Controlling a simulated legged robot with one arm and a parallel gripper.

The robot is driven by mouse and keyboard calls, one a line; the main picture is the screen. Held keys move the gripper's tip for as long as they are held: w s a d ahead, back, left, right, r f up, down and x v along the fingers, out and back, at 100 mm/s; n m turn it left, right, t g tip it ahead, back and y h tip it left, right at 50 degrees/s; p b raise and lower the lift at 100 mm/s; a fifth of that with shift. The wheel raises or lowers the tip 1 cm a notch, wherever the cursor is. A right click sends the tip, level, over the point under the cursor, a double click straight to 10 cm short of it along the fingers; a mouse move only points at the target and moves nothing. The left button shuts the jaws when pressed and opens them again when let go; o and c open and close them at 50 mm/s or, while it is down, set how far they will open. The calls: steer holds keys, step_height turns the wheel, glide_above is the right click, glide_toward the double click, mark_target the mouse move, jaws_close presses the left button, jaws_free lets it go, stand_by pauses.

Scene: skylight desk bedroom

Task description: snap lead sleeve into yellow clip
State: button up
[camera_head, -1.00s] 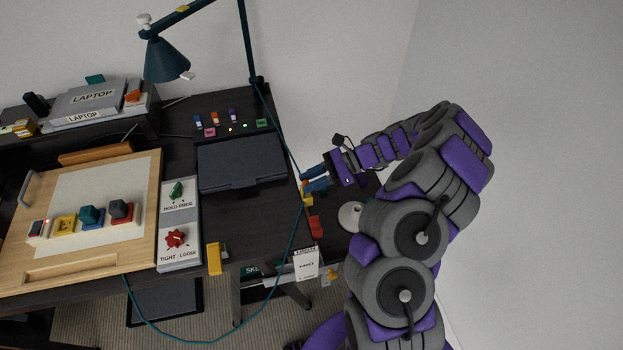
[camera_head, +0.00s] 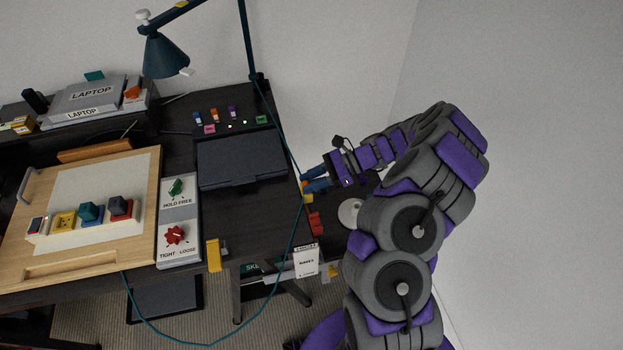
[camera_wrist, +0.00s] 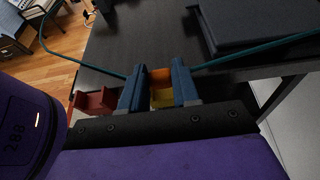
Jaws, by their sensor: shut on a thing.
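My gripper (camera_head: 307,181) is at the right edge of the dark desk, with blue fingers. In the wrist view, my gripper (camera_wrist: 158,85) is shut on an orange sleeve (camera_wrist: 160,77) on the teal lead (camera_wrist: 95,66). The lead (camera_head: 290,150) runs off both sides of the fingers. The yellow clip (camera_wrist: 162,98) shows between the fingers, right by the sleeve; it also shows small in the head view (camera_head: 307,198). The fingers hide much of both, and I cannot tell whether the sleeve sits inside the clip.
A red clip (camera_wrist: 95,102) is just left of the fingers, and on the desk edge in the head view (camera_head: 316,223). A closed dark laptop (camera_head: 240,160) lies on the desk. A yellow block (camera_head: 213,256) is on the front edge. The lead hangs in a loop below the desk.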

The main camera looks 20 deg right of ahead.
steer(key=shift+f, duration=0.35)
steer(key=o, duration=1)
steer(key=shift+d, duration=0.1)
steer(key=shift+o, duration=0.4)
steer(key=p+v, duration=0.2)
steer(key=v, duration=1.5)
steer(key=shift+d, duration=0.2)
steer(key=shift+a+r, duration=0.1)
steer(key=s+a+r+n+g+h, duration=0.1)
steer(key=s+a+r+n+g, duration=0.15)
steer(key=a+r+n, duration=0.6)
steer(key=s+a+r+n+g+h, duration=0.1)
steer(key=s+a+r+h, duration=0.1)
steer(key=s+a+r, duration=0.3)
steer(key=s+a+r+n+g+h, duration=0.1)
steer(key=s+a+r+n+h, duration=0.15)
steer(key=a, duration=0.45)
steer(key=s+a+n+h, duration=0.2)
steer(key=s+n+h, duration=0.1)
steer(key=s, duration=0.8)
steer(key=s+d+f+n+t+h, duration=0.1)
steer(key=s+d+h, duration=0.1)
steer(key=s, duration=0.4)
steer(key=s+d+f+n+t+h+b, duration=0.1)
steer(key=s+d+f+n+h, duration=0.1)
steer(key=s, duration=0.5)
steer(key=shift+d+t+h, duration=0.35)
steer(key=shift+d+h, duration=0.2)
steer(key=shift+d, duration=0.6)
